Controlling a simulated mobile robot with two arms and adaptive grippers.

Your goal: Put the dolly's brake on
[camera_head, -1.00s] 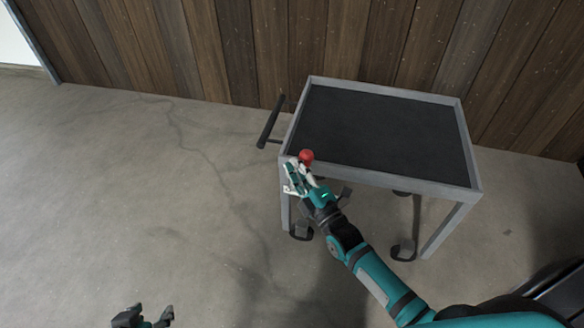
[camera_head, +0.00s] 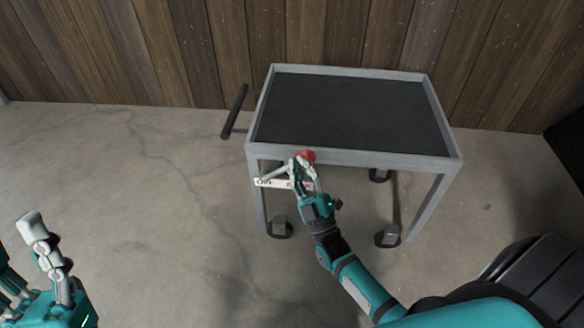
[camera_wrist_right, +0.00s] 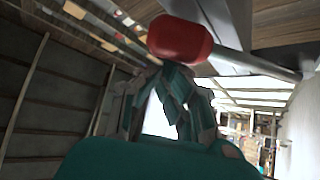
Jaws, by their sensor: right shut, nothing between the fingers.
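The dolly is a grey-framed cart with a black top (camera_head: 350,112). At its front left, below the top's edge, is a lever with a red knob (camera_head: 308,156); a white label plate (camera_head: 265,183) reading OFF at its left end sits under it. My right gripper (camera_head: 303,165) is shut just below the knob, with nothing held. In the right wrist view the red knob (camera_wrist_right: 180,40) is just above the fingertips (camera_wrist_right: 172,76); whether they touch is unclear. The gripper hides part of the lever and plate. My left gripper (camera_head: 15,250) is open at the lower left, partly cut off.
A black push handle (camera_head: 235,110) sticks out at the cart's left. Wheels (camera_head: 280,229) show under the legs. A plank wall (camera_head: 180,50) stands close behind the cart. The concrete floor to the left is clear.

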